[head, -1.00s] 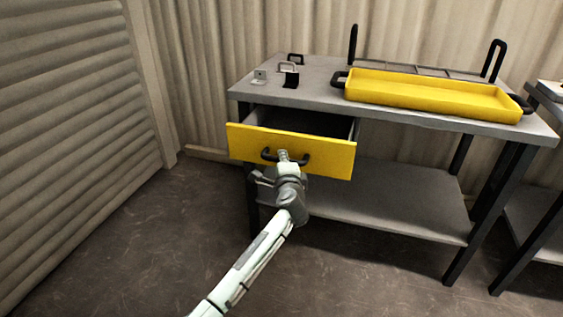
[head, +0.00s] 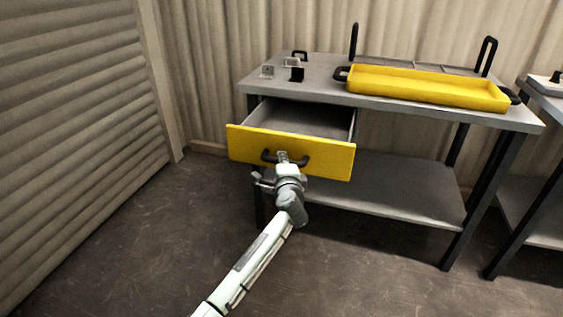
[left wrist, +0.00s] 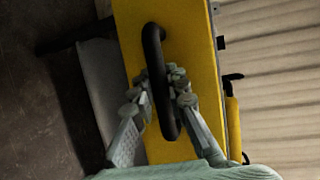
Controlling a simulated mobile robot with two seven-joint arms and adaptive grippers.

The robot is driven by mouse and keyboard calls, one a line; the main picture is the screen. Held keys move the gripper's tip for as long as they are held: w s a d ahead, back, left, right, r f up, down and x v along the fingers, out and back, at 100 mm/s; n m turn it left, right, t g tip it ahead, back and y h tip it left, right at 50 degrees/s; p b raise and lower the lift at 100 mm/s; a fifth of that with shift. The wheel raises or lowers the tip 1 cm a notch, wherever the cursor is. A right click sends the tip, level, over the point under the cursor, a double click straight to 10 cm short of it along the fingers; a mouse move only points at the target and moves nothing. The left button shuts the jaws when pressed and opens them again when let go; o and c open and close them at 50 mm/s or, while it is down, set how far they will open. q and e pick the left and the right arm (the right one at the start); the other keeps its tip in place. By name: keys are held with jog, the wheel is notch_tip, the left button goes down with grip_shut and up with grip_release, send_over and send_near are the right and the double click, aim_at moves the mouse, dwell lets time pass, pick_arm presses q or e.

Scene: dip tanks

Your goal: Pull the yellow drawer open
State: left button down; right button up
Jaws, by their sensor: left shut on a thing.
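The yellow drawer (head: 325,160) under the left part of the grey workbench stands open, and its grey inside shows behind the front. Its black handle (head: 302,162) is on the front panel. My left gripper (head: 283,158) is shut on this handle. In the left wrist view the two fingers (left wrist: 155,92) lie on either side of the black handle bar (left wrist: 159,75), against the yellow front (left wrist: 188,40). The head view shows the drawer's inside as empty where it is visible. My right gripper is in neither view.
On the workbench (head: 320,85) stand a yellow tray (head: 430,88) with black handles and several small brackets at the left. A lower shelf (head: 400,190) is below. A second table (head: 550,108) is at the right edge. The floor in front is clear.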

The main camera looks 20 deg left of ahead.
pick_arm(q)
jog(key=c, duration=1.8)
grip_release()
jog(key=shift+o, duration=0.2)
jog(key=shift+s+d, duration=0.2)
jog(key=shift+s, duration=0.1)
jog(key=v, duration=1.1)
jog(key=shift+s+r, duration=0.15)
